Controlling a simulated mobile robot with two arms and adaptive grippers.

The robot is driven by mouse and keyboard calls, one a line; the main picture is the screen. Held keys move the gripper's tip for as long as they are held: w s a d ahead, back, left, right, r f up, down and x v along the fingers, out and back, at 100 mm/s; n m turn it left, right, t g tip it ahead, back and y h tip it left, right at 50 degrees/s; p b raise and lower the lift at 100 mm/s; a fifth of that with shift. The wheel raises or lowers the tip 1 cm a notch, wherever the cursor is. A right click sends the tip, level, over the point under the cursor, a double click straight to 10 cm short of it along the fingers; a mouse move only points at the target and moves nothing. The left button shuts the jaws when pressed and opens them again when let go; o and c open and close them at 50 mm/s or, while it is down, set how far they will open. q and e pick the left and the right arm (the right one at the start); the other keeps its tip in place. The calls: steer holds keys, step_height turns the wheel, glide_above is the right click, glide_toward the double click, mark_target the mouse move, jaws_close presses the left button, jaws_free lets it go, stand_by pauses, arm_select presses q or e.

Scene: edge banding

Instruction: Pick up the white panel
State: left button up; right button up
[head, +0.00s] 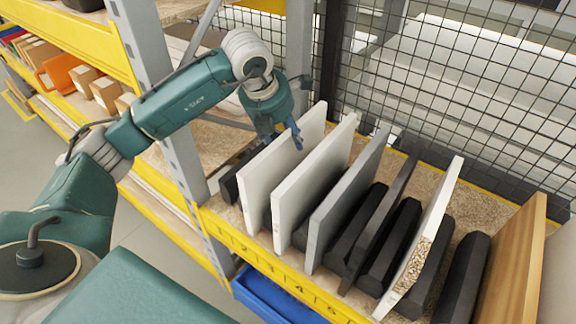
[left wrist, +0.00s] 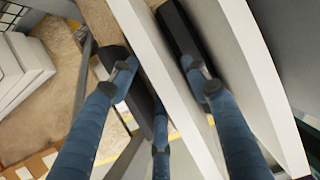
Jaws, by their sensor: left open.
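Several upright panels stand in a numbered rack. The leftmost white panel (head: 272,172) has a second white panel (head: 309,182) to its right. My left gripper (head: 294,137) is at the top of the leftmost white panel. In the left wrist view my left gripper (left wrist: 160,78) is open, with blue fingers on both sides of a white panel (left wrist: 162,62). Contact cannot be told. Another pale panel (left wrist: 252,70) is to the right there. My right gripper is not in view.
A grey panel (head: 343,200), a dark panel (head: 381,222) and a wooden panel (head: 512,265) share the rack, with black divider blocks (head: 463,275) between panels. A grey post (head: 185,140) stands left, wire mesh (head: 440,90) behind. A blue bin (head: 270,300) is below.

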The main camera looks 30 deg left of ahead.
mark_target(288, 167)
arm_select(q)
steer(key=p+x, duration=0.1)
steer(key=x, duration=0.1)
steer(key=p+x, duration=0.1)
steer(key=x, duration=0.1)
steer(key=shift+w+d, duration=0.1)
steer(key=shift+w, duration=0.2)
steer(key=shift+w+f, duration=0.25)
steer(key=shift+f, duration=0.35)
jaws_close()
steer(key=shift+w+r, duration=0.15)
steer(key=shift+r, duration=0.05)
